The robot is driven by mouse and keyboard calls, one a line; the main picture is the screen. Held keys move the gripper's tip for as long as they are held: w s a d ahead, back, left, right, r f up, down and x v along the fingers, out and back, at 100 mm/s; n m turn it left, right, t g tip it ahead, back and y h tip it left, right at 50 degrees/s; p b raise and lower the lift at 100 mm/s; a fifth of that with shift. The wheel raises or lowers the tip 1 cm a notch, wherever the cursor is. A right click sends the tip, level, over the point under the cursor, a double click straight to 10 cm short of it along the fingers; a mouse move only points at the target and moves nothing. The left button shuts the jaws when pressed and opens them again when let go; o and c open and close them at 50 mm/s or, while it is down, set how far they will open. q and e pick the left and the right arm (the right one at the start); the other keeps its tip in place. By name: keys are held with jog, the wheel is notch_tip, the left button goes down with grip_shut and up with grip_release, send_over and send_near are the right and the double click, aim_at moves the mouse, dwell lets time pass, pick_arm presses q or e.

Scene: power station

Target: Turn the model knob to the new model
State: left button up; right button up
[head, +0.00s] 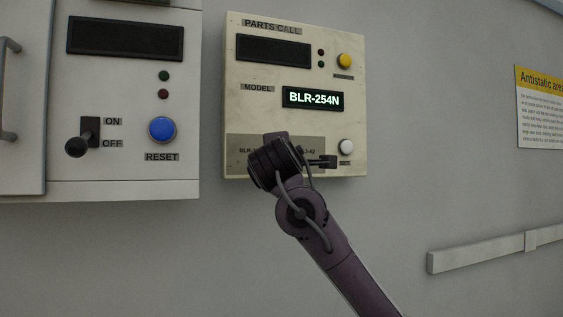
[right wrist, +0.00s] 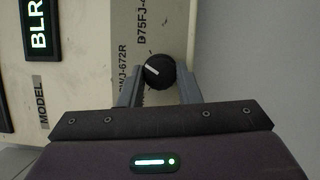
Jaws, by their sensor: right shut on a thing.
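The model knob (right wrist: 159,72) is round and black with a white pointer line, seen in the right wrist view. Its line lies slightly slanted across the picture, near the printed labels "WJ-672R" and "D75FJ-4", the latter cut short. My right gripper (right wrist: 160,88) is shut on the knob, one finger on each side. In the head view my right arm (head: 300,205) covers the knob and the middle of the label strip. The model display (head: 313,98) glows "BLR-254N"; part of it also shows in the wrist view (right wrist: 40,28). My left gripper is not in view.

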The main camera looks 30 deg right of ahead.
jog(key=m+y, duration=0.1)
jog(key=m, duration=0.1)
jog(key=m+g+p, duration=0.1)
jog(key=m, duration=0.1)
jog(key=shift+r+m+y, duration=0.15)
jog(key=shift+m+y, duration=0.25)
dwell(0.4)
jog(key=o, duration=1)
jog(key=shift+d, duration=0.1)
jog(key=shift+c, duration=0.2)
jog(key=b+v, duration=0.2)
jog(key=v, duration=0.6)
jog(key=shift+b, duration=0.35)
jog(key=shift+w, duration=0.15)
